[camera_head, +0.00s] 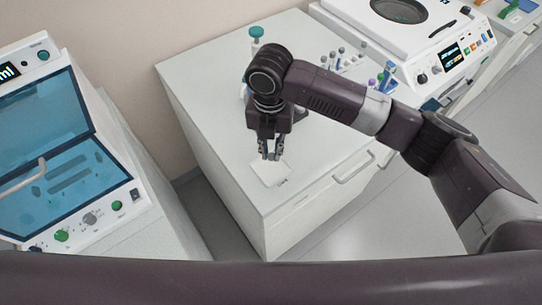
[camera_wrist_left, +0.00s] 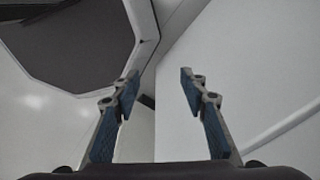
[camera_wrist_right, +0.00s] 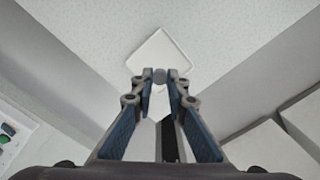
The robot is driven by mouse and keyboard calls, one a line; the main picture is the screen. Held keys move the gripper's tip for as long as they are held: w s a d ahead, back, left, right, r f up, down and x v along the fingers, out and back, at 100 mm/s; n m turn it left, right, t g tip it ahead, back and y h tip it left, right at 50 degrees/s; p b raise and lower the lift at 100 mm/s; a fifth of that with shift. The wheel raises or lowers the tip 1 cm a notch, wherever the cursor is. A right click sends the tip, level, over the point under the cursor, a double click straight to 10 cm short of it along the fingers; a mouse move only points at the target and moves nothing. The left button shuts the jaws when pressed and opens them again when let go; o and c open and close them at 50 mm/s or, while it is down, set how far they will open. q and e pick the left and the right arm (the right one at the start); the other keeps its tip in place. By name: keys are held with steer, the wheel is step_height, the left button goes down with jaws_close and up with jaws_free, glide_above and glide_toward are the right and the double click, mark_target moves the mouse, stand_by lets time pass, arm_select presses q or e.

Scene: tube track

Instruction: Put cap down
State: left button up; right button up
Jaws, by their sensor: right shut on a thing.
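My right gripper (camera_head: 270,156) points down just above a small white square tray (camera_head: 270,174) near the front corner of the white bench. In the right wrist view it is shut on a small grey cap (camera_wrist_right: 159,76) held between its fingertips. The tray (camera_wrist_right: 170,45) shows just beyond the cap in that view; whether the cap touches it I cannot tell. The cap is too small to make out in the head view. My left gripper (camera_wrist_left: 158,85) is open and empty in the left wrist view, and outside the head view.
A bottle with a teal cap (camera_head: 256,33) and several small tubes (camera_head: 341,54) stand at the back of the bench (camera_head: 200,92). A white machine with a round opening (camera_head: 400,10) is at the upper right. A machine with a blue window (camera_head: 70,175) is at the left.

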mark_target(271, 155)
step_height(271, 155, down, 4)
steer(key=shift+f+p, duration=0.1)
steer(key=shift+p, duration=0.4)
steer(key=shift+f, duration=0.2)
steer(key=shift+f, duration=0.2)
steer(key=o, duration=0.7)
steer(key=shift+r, duration=0.1)
